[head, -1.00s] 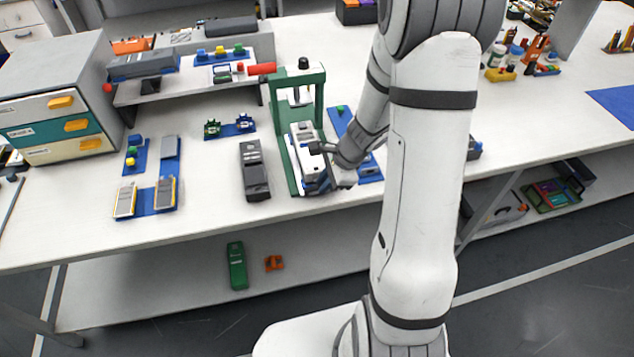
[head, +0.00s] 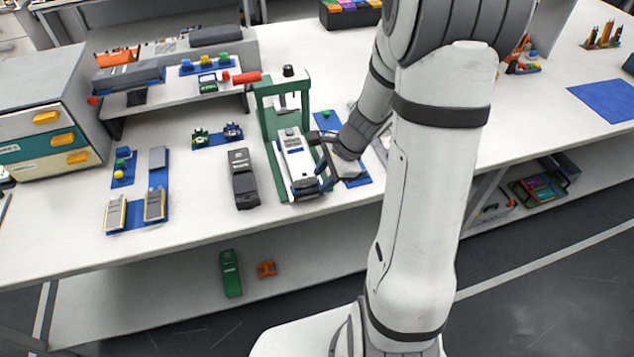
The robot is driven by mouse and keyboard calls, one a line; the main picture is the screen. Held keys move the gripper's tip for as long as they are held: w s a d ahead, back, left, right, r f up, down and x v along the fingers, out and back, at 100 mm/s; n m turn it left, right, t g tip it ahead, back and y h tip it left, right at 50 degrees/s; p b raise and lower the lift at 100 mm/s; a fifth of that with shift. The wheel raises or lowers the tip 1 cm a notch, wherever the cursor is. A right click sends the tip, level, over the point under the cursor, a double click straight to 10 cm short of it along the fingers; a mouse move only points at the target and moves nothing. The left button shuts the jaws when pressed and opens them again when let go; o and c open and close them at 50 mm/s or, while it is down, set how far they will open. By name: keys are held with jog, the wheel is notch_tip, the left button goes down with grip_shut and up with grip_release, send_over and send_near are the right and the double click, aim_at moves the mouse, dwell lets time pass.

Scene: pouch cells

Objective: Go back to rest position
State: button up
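My gripper (head: 320,162) is beside the right side of the green press (head: 268,130) on the workbench. Its two dark fingers show apart, one higher and one lower, so it looks open. A white and blue device (head: 296,160) stands in the press, close to the fingers. I cannot tell whether the fingers touch it. My arm comes down from the top of the view and hides part of the bench to the right of the press.
A dark grey device (head: 243,178) lies left of the press. Blue trays with cells (head: 155,205) lie further left, near a drawer cabinet (head: 45,100). A raised shelf (head: 180,98) stands behind. A blue mat (head: 606,100) lies at the far right.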

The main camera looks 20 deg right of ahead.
jog(key=shift+v, duration=0.95)
jog(key=s+a+r+n+h, duration=0.4)
jog(key=s+r+n, duration=1.1)
jog(key=n, duration=0.2)
jog(key=shift+n+t+h, duration=0.3)
jog(key=shift+t, duration=0.1)
